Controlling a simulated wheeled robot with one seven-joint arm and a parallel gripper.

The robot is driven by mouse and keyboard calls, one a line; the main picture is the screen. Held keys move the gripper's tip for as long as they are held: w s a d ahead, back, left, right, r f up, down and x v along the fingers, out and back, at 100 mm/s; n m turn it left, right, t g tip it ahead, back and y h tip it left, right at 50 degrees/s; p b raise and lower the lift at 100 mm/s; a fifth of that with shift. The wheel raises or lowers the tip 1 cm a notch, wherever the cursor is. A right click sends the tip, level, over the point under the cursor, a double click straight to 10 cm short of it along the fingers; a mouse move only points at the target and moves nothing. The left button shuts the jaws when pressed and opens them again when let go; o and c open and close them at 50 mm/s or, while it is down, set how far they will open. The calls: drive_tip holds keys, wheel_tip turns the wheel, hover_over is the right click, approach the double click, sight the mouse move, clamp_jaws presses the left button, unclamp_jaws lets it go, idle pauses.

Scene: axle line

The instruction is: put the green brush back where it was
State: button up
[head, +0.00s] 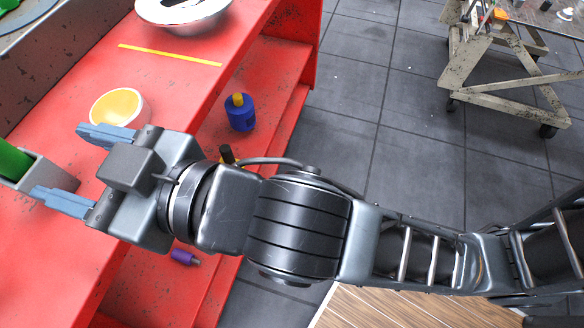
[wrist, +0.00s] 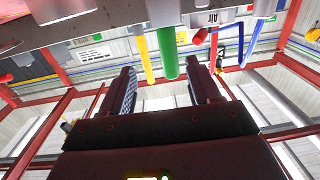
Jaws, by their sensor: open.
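A green cylinder (head: 12,160), which may be the green brush, is cut off by the left edge of the head view. It rises from a grey holder (head: 48,178) on the red bench. My gripper (head: 60,164) is open, its two blue-grey fingers apart and pointing left towards the holder. Nothing is held between them. In the wrist view my gripper (wrist: 162,70) also shows open, with a green rod (wrist: 168,58) just beyond the fingertips. I cannot tell whether this rod is the same green thing. No bristles show.
A yellow-lined bowl (head: 118,105) stands on the red bench (head: 190,85), close to the upper finger. A metal bowl (head: 183,15) lies farther back. A blue cylinder (head: 240,113) and a purple piece (head: 184,257) are on the lower shelf. A trestle (head: 500,80) stands across the floor.

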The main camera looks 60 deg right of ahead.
drive_tip(key=s+d+f+m+g+h, duration=0.1)
drive_tip(key=s+d+f+h, duration=0.1)
drive_tip(key=s+d+f, duration=0.5)
drive_tip(key=s+d+f+m+h, duration=0.1)
drive_tip(key=s+d+f, duration=0.5)
drive_tip(key=s, duration=0.4)
drive_tip(key=s+d+r+m+g+h, duration=0.1)
drive_tip(key=s+d, duration=0.3)
drive_tip(key=s, duration=0.5)
drive_tip(key=shift+d+m+h, duration=0.4)
drive_tip(key=shift+m+h, duration=0.1)
drive_tip(key=shift+h, duration=0.4)
